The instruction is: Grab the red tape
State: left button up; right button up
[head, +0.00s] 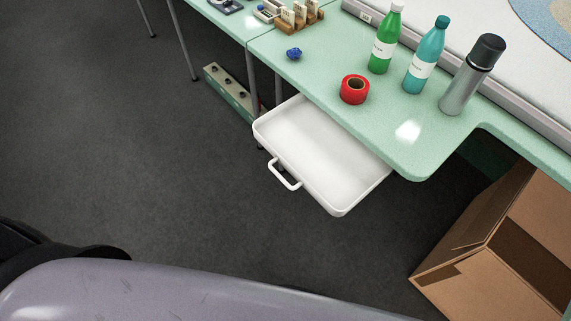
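A roll of red tape (354,89) lies flat on the green tabletop (400,140), close to the table's front edge.
A green bottle (384,42), a teal bottle (426,60) and a grey flask (470,78) stand right of the tape. A blue crumpled object (294,53) lies to its left. An open white drawer (318,150) sticks out below. A cardboard box (500,245) stands at right.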

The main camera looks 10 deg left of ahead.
aim_at(354, 90)
jog(key=z, duration=0.25)
jog(key=i+j+z, duration=0.1)
jog(key=j+z, duration=0.25)
jog(key=i+j+z, duration=0.1)
jog(key=z, duration=0.3)
jog(key=j+z, duration=0.35)
